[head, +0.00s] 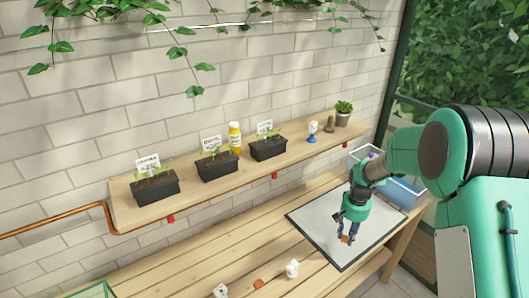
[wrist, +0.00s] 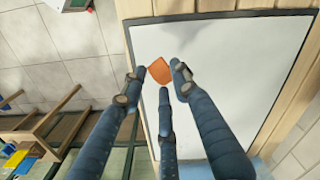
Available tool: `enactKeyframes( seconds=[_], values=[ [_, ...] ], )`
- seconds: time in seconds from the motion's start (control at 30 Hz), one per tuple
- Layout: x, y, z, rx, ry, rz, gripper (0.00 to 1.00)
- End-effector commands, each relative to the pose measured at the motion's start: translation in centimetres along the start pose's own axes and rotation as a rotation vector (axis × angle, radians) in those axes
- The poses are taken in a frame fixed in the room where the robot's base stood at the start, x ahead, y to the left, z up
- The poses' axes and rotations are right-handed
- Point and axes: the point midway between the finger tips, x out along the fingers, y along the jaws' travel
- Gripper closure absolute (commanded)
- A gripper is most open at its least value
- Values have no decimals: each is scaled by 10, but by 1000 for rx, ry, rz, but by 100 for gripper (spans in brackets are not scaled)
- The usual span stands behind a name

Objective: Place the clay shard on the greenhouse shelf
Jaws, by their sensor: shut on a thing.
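The clay shard is a small orange piece (head: 345,239), and it also shows in the wrist view (wrist: 163,72). My gripper (head: 349,234) has its dark blue fingers shut on the shard, above the white dark-edged mat (head: 318,228). The wrist view shows the fingertips around the shard, over the mat (wrist: 225,45); the exact height is hard to tell. The greenhouse shelf (head: 294,152) is a light wooden board on the brick wall, behind and left of my gripper.
On the shelf stand several labelled black seedling trays (head: 217,166), a yellow bottle (head: 235,138), a blue-white item (head: 312,131), a brown item (head: 329,125) and a potted plant (head: 343,114). Another orange piece (head: 259,283) and a white item (head: 292,269) lie on the bench.

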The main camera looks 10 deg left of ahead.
Motion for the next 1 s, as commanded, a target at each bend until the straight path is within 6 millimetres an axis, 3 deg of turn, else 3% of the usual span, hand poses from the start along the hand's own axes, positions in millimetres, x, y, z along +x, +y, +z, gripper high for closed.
enactKeyframes(
  seconds=[0.2, 0.57, 0.77, 1.0],
  values=[
    [-10, 26, -10, -79, 1, 0, 81],
    [-52, 16, -37, -17, 1, 2, 81],
    [-90, 0, -58, 63, 1, 3, 81],
    [-152, -25, -91, 198, 3, 5, 81]
  ],
)
